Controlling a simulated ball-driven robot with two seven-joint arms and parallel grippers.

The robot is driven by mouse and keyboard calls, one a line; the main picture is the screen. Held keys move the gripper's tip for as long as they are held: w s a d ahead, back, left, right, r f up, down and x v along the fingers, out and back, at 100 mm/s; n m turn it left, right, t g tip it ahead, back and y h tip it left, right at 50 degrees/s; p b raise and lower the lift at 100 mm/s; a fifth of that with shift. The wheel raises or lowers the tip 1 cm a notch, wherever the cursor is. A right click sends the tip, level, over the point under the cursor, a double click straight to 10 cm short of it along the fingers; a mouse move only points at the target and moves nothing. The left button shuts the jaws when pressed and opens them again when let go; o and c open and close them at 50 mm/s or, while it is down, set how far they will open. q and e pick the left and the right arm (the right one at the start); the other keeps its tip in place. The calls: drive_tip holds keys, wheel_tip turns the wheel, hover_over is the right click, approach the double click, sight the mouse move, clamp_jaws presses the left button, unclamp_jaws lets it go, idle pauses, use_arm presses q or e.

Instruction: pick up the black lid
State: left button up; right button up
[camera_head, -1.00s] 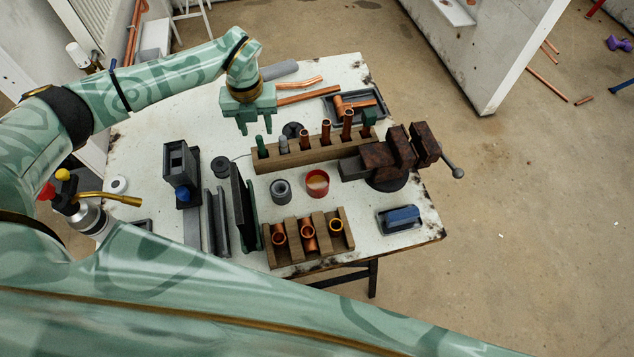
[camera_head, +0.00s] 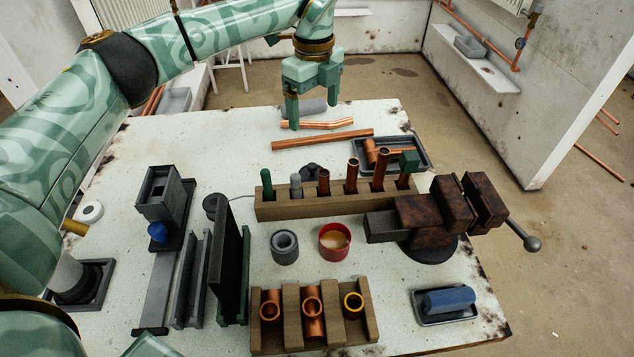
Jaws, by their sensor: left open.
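A small dark round thing, which looks like the black lid (camera_head: 311,169), lies on the table just behind the wooden rack; the rack hides its near part. My left gripper (camera_head: 312,114) points down with its two fingers apart and nothing between them. In the picture it is above and beyond the lid, over the copper pipes and clear of the lid. A red open tin (camera_head: 334,241) with amber contents stands in front of the rack. My right gripper is not in view.
The wooden rack (camera_head: 280,204) holds several upright copper pieces close to the lid. A rusty vise (camera_head: 438,212) stands at right. Loose copper pipes (camera_head: 322,139) and a dark tray (camera_head: 418,165) lie behind. A tall dark plate (camera_head: 228,262) stands at left. The table's back left is clear.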

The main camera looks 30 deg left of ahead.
use_arm(q)
drive_tip(key=n+b, duration=0.1)
drive_tip(key=b, duration=0.3)
hover_over(312, 165)
drive_tip(key=f, duration=1)
drive_tip(key=shift+w+f, duration=0.25)
wheel_tip(312, 165, down, 6)
drive_tip(key=b, duration=0.2)
drive_tip(key=shift+s+r+b, duration=0.15)
drive_tip(key=shift+r+b, duration=0.1)
drive_tip(key=shift+b, duration=0.1)
drive_tip(key=shift+s+r, duration=0.1)
drive_tip(key=shift+r, duration=0.1)
drive_tip(key=shift+c, duration=0.7)
drive_tip(key=c, duration=0.9)
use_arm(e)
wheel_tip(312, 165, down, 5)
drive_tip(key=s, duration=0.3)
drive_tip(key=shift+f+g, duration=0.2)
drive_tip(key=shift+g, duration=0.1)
